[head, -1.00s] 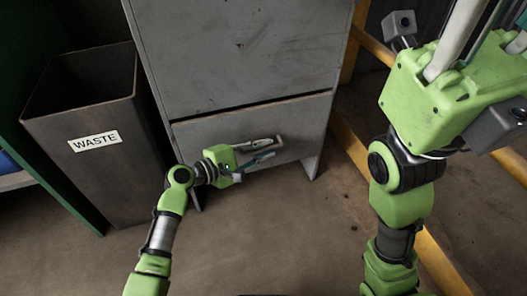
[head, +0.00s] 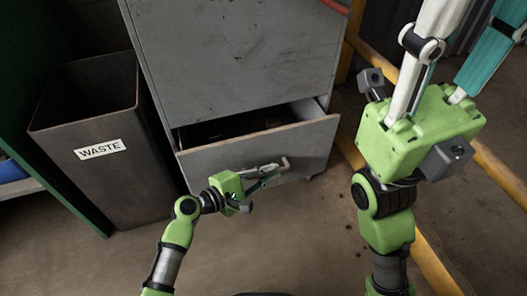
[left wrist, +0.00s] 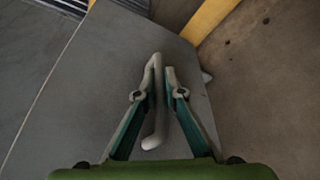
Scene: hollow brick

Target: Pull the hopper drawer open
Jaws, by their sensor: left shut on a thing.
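The hopper drawer (head: 250,160) is the lower grey metal drawer of the cabinet (head: 240,62). It stands partly open, with a dark gap above its front into the inside. My left gripper (head: 276,170) is at the drawer front, shut on the drawer's handle. In the left wrist view the pale bar handle (left wrist: 154,112) runs between the two fingers of the left gripper (left wrist: 156,84). My right arm is raised at the right; its gripper (head: 510,25) is cut off by the top right edge, so its fingertips cannot be judged.
A dark waste bin (head: 100,140) labelled WASTE stands close to the cabinet's left side. A yellow rail (head: 440,255) runs along the floor at the right. The floor in front of the drawer is clear.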

